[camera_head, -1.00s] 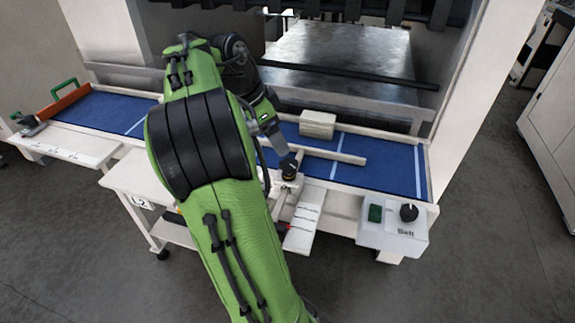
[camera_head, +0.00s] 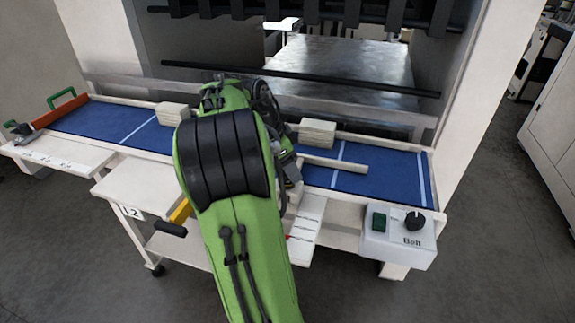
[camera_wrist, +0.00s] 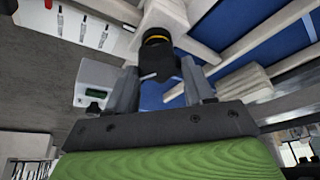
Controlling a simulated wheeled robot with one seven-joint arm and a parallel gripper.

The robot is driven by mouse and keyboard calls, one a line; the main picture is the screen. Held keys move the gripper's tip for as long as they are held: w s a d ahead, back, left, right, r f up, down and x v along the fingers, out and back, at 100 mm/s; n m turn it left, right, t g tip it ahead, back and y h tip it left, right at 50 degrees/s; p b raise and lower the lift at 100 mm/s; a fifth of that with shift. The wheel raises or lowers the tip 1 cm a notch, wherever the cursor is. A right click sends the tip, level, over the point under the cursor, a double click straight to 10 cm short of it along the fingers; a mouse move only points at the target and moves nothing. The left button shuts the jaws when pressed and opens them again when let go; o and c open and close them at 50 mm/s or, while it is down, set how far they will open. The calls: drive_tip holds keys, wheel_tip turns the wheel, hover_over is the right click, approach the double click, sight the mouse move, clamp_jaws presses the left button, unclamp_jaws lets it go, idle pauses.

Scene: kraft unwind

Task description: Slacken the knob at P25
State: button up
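A black knob (camera_wrist: 155,46) with a yellow ring shows at the top middle of the wrist view, on a pale rail assembly. My gripper (camera_wrist: 160,70) is open there, with one grey finger on each side of the knob's near end. Gaps show between the fingers and the knob, so it does not look gripped. In the head view my green arm covers the knob, and only grey parts of my gripper (camera_head: 292,172) show beside the arm. No P25 label is readable.
A white scale plate (camera_head: 303,229) with a red mark juts from the front. A control box (camera_head: 399,238) with a green button and black dial stands right. Pale blocks (camera_head: 317,132) and a bar (camera_head: 335,163) lie by the blue belt (camera_head: 385,172). A yellow black-gripped handle (camera_head: 181,212) is left.

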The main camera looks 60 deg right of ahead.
drive_tip(key=c, duration=0.3)
drive_tip(key=n+t+b, duration=0.1)
drive_tip(key=n, duration=0.1)
drive_tip(key=n+t+h+b, duration=0.1)
drive_tip(key=n, duration=0.2)
drive_tip(key=shift+f+n, duration=0.1)
drive_tip(key=shift+n, duration=0.2)
drive_tip(key=n+t, duration=0.1)
drive_tip(key=n, duration=0.1)
drive_tip(key=n+b, duration=0.1)
drive_tip(key=n, duration=0.2)
drive_tip(key=shift+s+a+t, duration=0.1)
drive_tip(key=shift+a+t, duration=0.05)
drive_tip(key=shift+t, duration=0.25)
drive_tip(key=o, duration=1)
drive_tip(key=shift+o, duration=0.2)
drive_tip(key=p+v, duration=0.5)
drive_tip(key=v, duration=1)
drive_tip(key=shift+s+r, duration=0.15)
drive_tip(key=shift+r, duration=0.25)
